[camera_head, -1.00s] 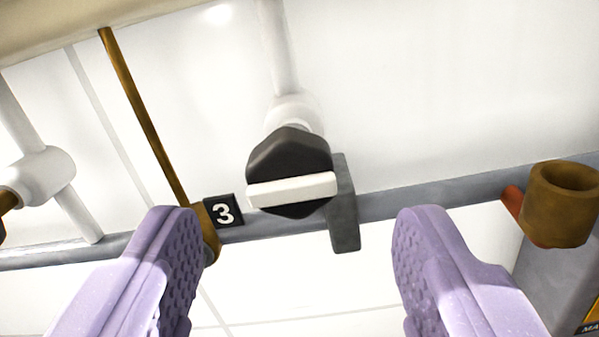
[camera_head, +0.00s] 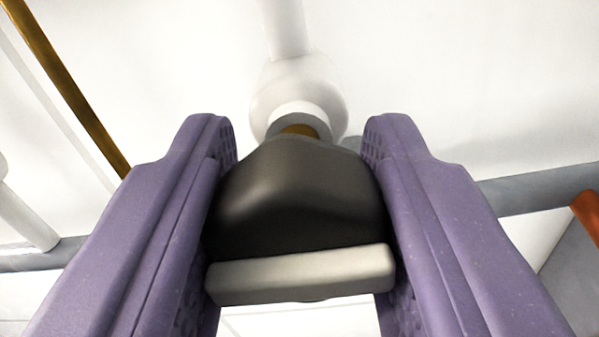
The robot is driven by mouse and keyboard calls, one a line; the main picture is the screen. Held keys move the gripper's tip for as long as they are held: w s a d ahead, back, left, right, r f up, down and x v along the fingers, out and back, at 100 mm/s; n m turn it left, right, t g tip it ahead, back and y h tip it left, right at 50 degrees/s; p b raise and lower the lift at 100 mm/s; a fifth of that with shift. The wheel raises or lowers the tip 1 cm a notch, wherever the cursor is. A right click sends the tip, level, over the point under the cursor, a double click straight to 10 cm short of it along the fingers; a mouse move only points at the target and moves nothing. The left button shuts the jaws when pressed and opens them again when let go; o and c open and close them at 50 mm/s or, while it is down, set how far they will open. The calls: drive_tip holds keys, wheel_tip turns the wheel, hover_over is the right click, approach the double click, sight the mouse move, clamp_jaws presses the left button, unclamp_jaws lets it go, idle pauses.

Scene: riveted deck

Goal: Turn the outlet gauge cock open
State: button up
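A black faceted knob (camera_head: 297,195) with a pale bar (camera_head: 302,274) across its face sits in the middle of the view. I take it to be the gauge cock's handle; no name label shows on it. The bar lies nearly level, its right end slightly higher. Behind the knob are a grey collar with a brass-coloured stem (camera_head: 300,130) and a round white fitting (camera_head: 297,85). My gripper (camera_head: 300,135) has one purple finger on each side of the knob. Both fingers appear to touch its sides, and they hide its side edges.
A white pipe (camera_head: 284,28) runs up from the fitting. A brown rod (camera_head: 68,90) slants at the left, beside a white pipe (camera_head: 25,215). A grey rail (camera_head: 535,190) crosses behind, with an orange-red part (camera_head: 587,212) at the right edge. The wall is white.

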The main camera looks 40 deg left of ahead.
drive_tip(key=shift+f+n+b, duration=0.1)
drive_tip(key=shift+n+b, duration=0.2)
drive_tip(key=shift+b, duration=0.3)
drive_tip(key=n+b, duration=0.3)
drive_tip(key=b, duration=0.2)
drive_tip(key=shift+f+n, duration=0.15)
drive_tip(key=shift+n, duration=0.25)
drive_tip(key=n+b, duration=0.4)
drive_tip(key=shift+n, duration=0.3)
drive_tip(key=n+b, duration=0.4)
drive_tip(key=shift+a, duration=0.1)
drive_tip(key=shift+n+b, duration=1.6)
drive_tip(key=shift+n, duration=0.8)
drive_tip(key=o, duration=1.1)
drive_tip(key=shift+c, duration=0.2)
